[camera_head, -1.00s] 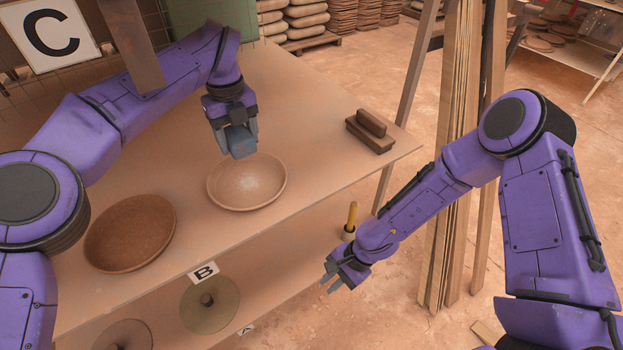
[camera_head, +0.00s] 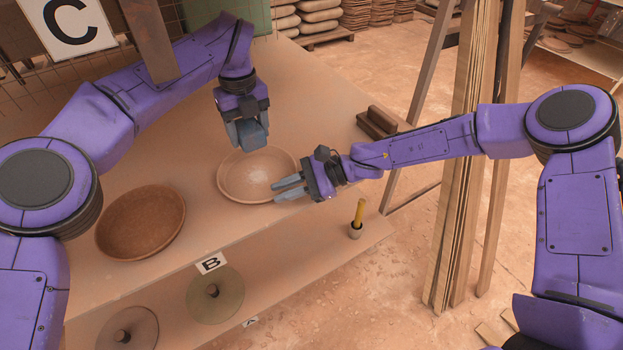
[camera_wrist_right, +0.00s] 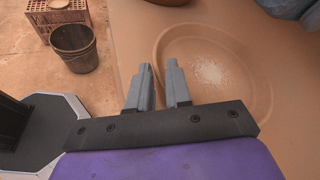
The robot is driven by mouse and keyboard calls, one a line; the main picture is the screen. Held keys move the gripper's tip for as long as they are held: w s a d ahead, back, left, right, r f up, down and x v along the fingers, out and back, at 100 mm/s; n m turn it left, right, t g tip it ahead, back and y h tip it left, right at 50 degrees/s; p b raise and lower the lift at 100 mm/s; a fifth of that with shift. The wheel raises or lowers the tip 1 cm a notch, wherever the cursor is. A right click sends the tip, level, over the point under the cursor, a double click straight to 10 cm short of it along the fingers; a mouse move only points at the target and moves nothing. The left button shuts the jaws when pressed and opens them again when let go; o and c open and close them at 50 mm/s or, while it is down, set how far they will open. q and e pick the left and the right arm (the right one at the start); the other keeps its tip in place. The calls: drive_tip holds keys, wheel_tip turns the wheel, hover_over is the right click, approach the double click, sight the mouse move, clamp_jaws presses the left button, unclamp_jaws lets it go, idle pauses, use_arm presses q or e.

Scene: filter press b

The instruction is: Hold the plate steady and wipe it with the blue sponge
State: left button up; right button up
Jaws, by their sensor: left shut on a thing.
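The plate (camera_head: 238,178) is a shallow clay dish with a pale patch in its middle, lying on the table. My left gripper (camera_head: 248,136) is shut on the blue-grey sponge (camera_head: 252,138), above the plate's far rim; whether the sponge touches the plate cannot be told. My right gripper (camera_head: 288,187) is open and empty at the plate's right rim. In the right wrist view, its fingertips (camera_wrist_right: 162,68) are apart beside the plate's rim (camera_wrist_right: 160,100), one finger on the plate's side of it. Contact with the rim is unclear. The sponge's edge seems to show at the top right there.
A brown dish (camera_head: 140,222) lies left of the plate. A dark wooden block (camera_head: 372,124) sits at the table's right edge, behind my right forearm. A lower shelf holds discs (camera_head: 215,295) and a yellow-handled tool (camera_head: 358,215). Upright boards (camera_head: 478,170) stand at right.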

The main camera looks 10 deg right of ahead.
sight(266, 198)
drive_tip(key=shift+x, duration=1.95)
clamp_jaws()
